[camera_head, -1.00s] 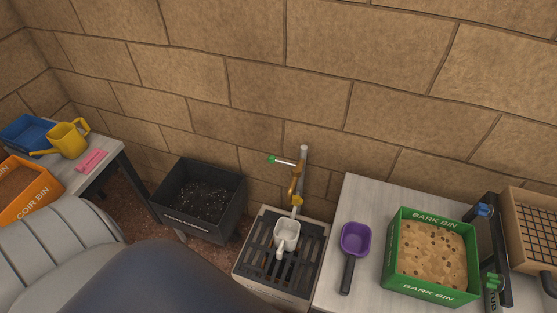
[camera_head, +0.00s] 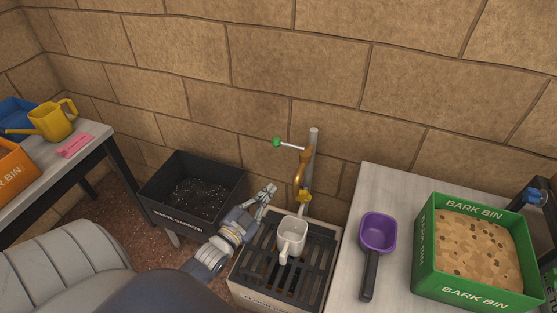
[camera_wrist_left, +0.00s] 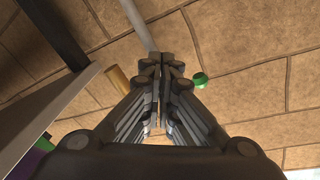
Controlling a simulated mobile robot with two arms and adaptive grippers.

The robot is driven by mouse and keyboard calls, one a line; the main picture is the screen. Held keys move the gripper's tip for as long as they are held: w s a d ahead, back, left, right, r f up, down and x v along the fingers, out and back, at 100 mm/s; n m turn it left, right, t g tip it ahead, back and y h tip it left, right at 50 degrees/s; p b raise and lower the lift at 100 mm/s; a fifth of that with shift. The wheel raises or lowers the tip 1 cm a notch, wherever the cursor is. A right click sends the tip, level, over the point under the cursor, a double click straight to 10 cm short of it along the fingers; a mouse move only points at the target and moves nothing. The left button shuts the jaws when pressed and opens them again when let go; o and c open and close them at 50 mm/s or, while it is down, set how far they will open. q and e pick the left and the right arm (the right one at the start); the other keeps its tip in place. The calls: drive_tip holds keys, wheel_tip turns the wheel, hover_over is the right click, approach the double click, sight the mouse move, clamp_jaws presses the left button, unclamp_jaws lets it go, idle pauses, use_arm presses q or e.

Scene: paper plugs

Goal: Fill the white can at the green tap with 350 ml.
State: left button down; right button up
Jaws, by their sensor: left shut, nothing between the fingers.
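The white can (camera_head: 292,238) stands on the dark slatted grate below the tap, in the head view. The tap (camera_head: 301,178) is a brass spout on a grey post, with a white lever ending in a green knob (camera_head: 277,142). The green knob also shows in the left wrist view (camera_wrist_left: 200,81), just right of the fingertips and apart from them. My left gripper (camera_head: 268,190) is shut and empty, left of the spout and below the green knob. Whether water runs cannot be seen. My right gripper is not in view.
A purple scoop (camera_head: 377,235) and a green bark bin (camera_head: 428,262) stand on the right table. A dark bin (camera_head: 164,217) with black contents is left of the tap. A yellow watering can (camera_head: 52,121) and a pink card (camera_head: 75,146) are on the left table.

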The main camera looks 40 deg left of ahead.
use_arm(q)
wheel_tip(320, 180, up, 11)
drive_tip(key=m+t+b, duration=0.2)
drive_tip(key=t, duration=0.1)
drive_tip(key=shift+s+r+t+h, duration=0.15)
drive_tip(key=shift+t+h, duration=0.25)
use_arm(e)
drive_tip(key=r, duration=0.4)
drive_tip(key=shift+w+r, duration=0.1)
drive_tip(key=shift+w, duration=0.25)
use_arm(q)
drive_tip(key=shift+d, duration=0.1)
wheel_tip(320, 180, up, 4)
drive_tip(key=b, duration=0.1)
hover_over(278, 144)
drive_tip(key=s+d, duration=0.1)
drive_tip(key=d, duration=0.3)
drive_tip(key=a+f, duration=0.1)
drive_tip(key=a+f+b, duration=0.1)
drive_tip(key=f, duration=0.1)
drive_tip(key=shift+s, duration=0.4)
drive_tip(key=shift+a+f, duration=0.3)
drive_tip(key=shift+f, duration=0.15)
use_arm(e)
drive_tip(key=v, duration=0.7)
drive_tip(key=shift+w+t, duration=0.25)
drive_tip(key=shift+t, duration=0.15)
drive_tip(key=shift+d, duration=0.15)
